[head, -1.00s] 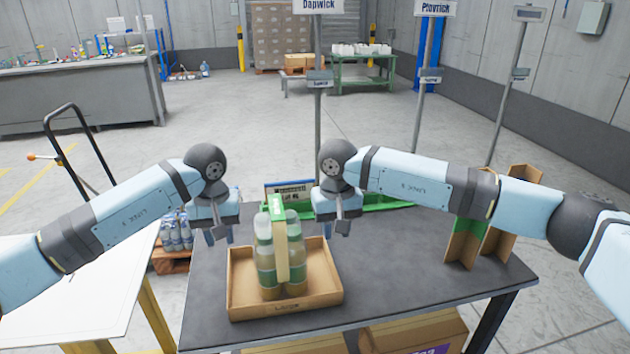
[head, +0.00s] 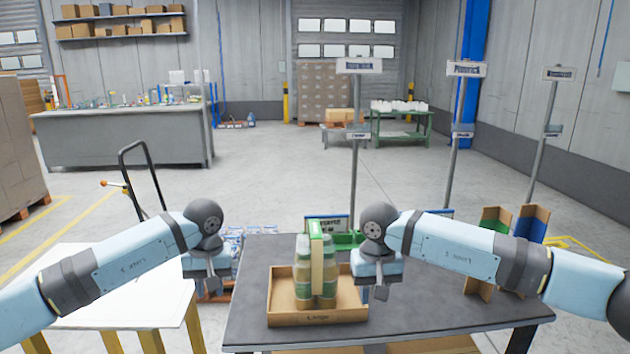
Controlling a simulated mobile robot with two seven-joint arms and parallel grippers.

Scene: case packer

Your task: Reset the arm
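My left gripper (head: 211,286) hangs in the air left of the cardboard tray, pointing down, with nothing seen in it. My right gripper (head: 378,286) hangs just right of the bottles, above the tray's right side, also with nothing seen in it. The finger gaps are too small to judge in either gripper. The cardboard tray (head: 318,318) stands on the dark table (head: 440,300) and holds a pack of bottles (head: 303,275) with green labels and a yellow-green carrier strip (head: 316,262) over the top. Both grippers are apart from the strip.
Cardboard dividers (head: 490,225) stand at the table's back right. A green bin (head: 345,238) and a sign (head: 327,224) are behind the bottles. A white table (head: 120,290) stands at left, with a hand truck (head: 140,175) behind it. The table's front right is clear.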

